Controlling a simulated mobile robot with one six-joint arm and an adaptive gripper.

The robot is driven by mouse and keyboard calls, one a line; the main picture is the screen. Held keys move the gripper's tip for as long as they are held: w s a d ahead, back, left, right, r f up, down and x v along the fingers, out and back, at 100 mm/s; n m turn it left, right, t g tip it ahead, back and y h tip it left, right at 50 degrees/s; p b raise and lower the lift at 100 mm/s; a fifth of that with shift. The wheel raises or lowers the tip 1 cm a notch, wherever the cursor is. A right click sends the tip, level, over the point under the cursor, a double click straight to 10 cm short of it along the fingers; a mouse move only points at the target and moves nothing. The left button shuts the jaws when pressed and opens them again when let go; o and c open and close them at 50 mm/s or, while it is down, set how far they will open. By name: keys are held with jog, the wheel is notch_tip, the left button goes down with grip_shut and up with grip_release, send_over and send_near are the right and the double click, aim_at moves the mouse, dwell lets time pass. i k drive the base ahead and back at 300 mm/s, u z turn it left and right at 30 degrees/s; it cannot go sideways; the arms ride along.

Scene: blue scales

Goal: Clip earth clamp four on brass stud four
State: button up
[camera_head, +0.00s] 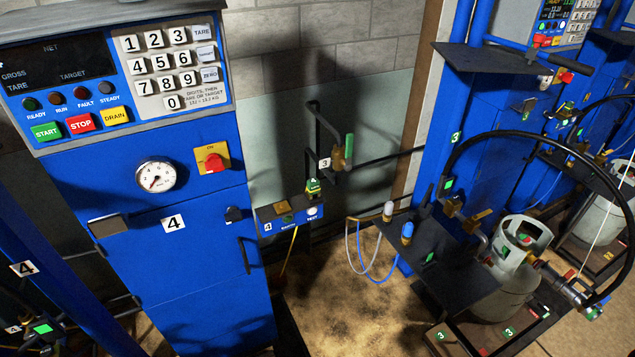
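A small green and yellow clamp marked 4 (313,187) sits at the top back right of a small blue panel with a 4 label (268,226), beside the blue scale cabinet four (190,265). A brass-coloured piece (282,207) is on the panel's top, left of the clamp. I cannot tell whether it is the stud, or whether the clamp grips anything. A thin yellow cable (291,250) hangs below the panel. My gripper is not in view.
A valve with a green handle and a 3 label (348,150) stands out behind the clamp. Station three has a dark shelf (455,270), a black hose (480,140) and a grey cylinder (515,255) at right. Bare floor (345,315) lies between.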

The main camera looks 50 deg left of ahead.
aim_at(312, 185)
jog(key=u, duration=0.7)
jog(key=i, duration=1)
jog(key=u, duration=0.55)
